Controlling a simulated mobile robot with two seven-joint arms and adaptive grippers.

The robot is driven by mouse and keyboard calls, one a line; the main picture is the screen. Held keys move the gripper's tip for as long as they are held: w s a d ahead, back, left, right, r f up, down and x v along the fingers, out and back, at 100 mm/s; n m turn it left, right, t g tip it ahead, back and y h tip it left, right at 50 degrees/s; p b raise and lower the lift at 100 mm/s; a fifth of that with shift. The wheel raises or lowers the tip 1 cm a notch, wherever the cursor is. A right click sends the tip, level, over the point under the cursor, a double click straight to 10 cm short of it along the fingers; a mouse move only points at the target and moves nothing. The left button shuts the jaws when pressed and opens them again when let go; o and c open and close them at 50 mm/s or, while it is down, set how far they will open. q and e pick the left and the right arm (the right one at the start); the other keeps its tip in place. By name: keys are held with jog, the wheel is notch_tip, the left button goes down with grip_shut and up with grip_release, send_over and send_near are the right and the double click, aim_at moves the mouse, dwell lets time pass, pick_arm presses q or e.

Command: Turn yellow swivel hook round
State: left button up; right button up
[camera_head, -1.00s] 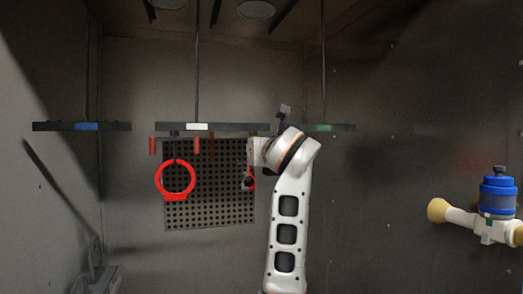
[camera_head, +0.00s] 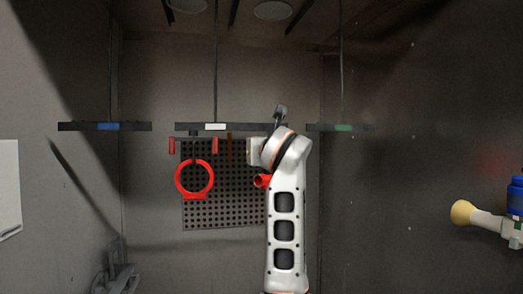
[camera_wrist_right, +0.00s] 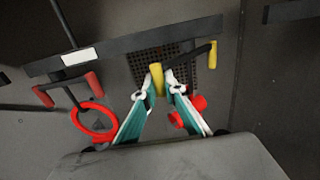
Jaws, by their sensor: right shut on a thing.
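The yellow swivel hook shows in the right wrist view as a dark crossbar with one yellow upright end (camera_wrist_right: 157,78) and another yellow end (camera_wrist_right: 213,53) to its right. My right gripper (camera_wrist_right: 157,92) is shut on the near yellow end, which stands between its two teal-sided fingers. In the head view my right gripper (camera_head: 255,151) is at the right part of the middle hanging bar, and my arm hides the yellow hook. My left gripper is not in view.
A dark hanging bar with a white label (camera_head: 215,127) carries a red-ended hook (camera_head: 172,146) and a red ring (camera_head: 194,196) left of my arm. Bars with blue (camera_head: 108,126) and green (camera_head: 343,128) labels flank it. A perforated panel (camera_head: 226,212) is behind.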

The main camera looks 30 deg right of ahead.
jog(key=shift+w+a, duration=0.15)
jog(key=shift+w, duration=1.55)
jog(key=o, duration=0.8)
jog(key=shift+c, duration=0.2)
jog(key=v, duration=0.9)
jog(key=shift+p, duration=0.45)
